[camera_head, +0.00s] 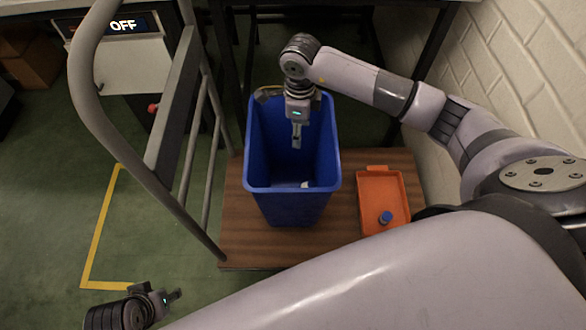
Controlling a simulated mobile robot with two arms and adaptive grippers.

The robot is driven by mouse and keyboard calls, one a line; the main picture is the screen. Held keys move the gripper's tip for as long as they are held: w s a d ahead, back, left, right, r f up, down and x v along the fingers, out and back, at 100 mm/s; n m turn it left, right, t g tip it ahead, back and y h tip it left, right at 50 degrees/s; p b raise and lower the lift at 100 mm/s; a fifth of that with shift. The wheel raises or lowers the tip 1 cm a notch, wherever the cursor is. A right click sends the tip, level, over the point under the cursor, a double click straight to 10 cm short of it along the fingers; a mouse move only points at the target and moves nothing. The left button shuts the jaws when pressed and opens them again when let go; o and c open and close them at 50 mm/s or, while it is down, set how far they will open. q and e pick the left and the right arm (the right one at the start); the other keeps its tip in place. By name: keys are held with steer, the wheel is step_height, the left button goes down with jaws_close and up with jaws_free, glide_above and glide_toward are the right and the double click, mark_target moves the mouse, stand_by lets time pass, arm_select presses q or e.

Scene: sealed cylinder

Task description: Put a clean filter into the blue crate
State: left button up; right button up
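The blue crate (290,207) stands upright on a brown wooden board in the middle of the view. My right gripper (297,142) points down over the crate's opening, inside its outline. Its fingers look close together, but whether they are shut or hold anything is too small to tell. A small white thing (305,184) shows inside the crate near its front wall. It may be a filter, but most of it is hidden by the rim. My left gripper (165,292) is at the lower left over the green floor, its fingers apart and empty.
An orange tray (371,226) with a small blue-topped item (385,217) lies right of the crate on the wooden board (245,254). A grey rail frame (181,112) stands at left, before a machine reading OFF (123,26). A white brick wall (510,62) bounds the right.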

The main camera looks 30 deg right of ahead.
step_height(320, 180, up, 12)
stand_by(0.7)
steer(key=shift+d, duration=0.1)
stand_by(0.3)
